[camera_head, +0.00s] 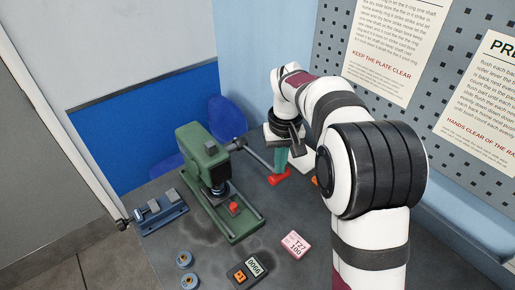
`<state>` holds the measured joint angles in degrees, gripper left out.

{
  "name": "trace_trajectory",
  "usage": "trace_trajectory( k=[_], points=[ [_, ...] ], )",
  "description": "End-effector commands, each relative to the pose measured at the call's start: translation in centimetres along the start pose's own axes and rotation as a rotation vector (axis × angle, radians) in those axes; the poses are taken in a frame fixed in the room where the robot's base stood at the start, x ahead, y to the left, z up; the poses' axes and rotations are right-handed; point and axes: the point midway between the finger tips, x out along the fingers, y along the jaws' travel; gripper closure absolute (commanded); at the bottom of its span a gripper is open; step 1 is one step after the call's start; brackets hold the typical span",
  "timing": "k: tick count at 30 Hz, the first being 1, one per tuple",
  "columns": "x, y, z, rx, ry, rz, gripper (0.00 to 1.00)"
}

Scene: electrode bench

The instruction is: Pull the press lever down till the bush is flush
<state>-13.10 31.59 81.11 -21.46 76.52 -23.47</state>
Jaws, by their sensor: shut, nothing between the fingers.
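The green press (197,150) stands on the bench with its ram (218,188) above the base. Its grey lever (257,158) slopes down to the right from the press head and ends in a red grip (279,177). A small red piece (234,208) sits on the press base; I cannot tell if it is the bush or how far it is seated. My gripper (281,164) is shut and points down just above the red grip. Its teal fingers overlap the grip's near area in the picture; I cannot tell if they touch it.
A blue vice-like fixture (160,212) stands left of the press. In front are two blue round parts (184,259), a counter (247,272) and a pink card (295,244). A pegboard with posters (385,45) rises behind my arm.

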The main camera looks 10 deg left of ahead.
Motion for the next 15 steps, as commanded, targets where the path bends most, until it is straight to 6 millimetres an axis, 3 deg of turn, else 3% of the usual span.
trace_trajectory(
  k=[15],
  points=[
    [1.9, 0.1, 0.2, 0.000, -0.044, -0.001, 1.00]
  ],
)
